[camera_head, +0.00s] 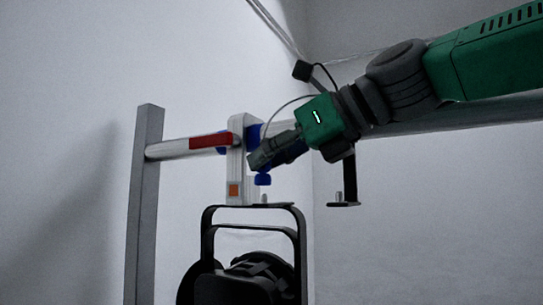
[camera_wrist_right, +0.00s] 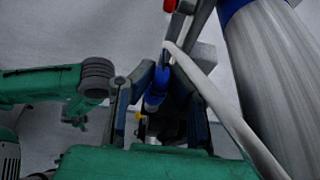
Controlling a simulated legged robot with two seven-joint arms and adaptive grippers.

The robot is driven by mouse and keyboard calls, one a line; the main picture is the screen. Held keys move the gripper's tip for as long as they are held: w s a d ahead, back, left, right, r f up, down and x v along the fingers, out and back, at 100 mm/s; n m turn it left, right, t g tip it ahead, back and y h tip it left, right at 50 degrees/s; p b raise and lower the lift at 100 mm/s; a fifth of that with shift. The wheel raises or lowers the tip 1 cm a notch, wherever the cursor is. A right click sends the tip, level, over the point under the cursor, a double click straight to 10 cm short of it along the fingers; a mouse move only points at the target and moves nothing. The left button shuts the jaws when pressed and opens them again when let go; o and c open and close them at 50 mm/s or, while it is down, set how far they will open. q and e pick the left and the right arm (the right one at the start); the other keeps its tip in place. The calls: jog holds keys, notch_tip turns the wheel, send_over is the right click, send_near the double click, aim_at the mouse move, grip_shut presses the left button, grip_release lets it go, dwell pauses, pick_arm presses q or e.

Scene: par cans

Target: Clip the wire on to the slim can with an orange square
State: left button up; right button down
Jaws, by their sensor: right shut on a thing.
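A slim upright pale grey clamp piece (camera_head: 236,150) on the pipe carries an orange square (camera_head: 233,190) near its lower end. A black par can (camera_head: 252,275) hangs in its yoke below it. My right gripper (camera_head: 262,160) is just right of the pale piece, shut on a blue piece that shows below its fingertips (camera_head: 263,179). In the right wrist view the blue piece (camera_wrist_right: 157,90) sits between the fingers. A thin pale wire or rod (camera_wrist_right: 225,110) crosses in front of the right finger; I cannot tell its ends. My left gripper is not in view.
A white pipe (camera_head: 175,149) with a red band (camera_head: 210,141) runs from a grey post (camera_head: 145,200) at left. A dark bracket (camera_head: 349,180) hangs right of the gripper. A large grey tube (camera_wrist_right: 270,75) fills the wrist view's right side.

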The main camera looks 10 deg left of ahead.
jog(key=shift+d+f+p, duration=0.1)
jog(key=shift+f+p, duration=0.2)
jog(key=shift+p, duration=0.3)
dwell(1.0)
jog(key=shift+f, duration=1)
dwell(1.3)
jog(key=c, duration=1.5)
grip_release()
jog(key=v, duration=1.2)
jog(key=shift+w+d, duration=0.1)
jog(key=shift+w, duration=0.05)
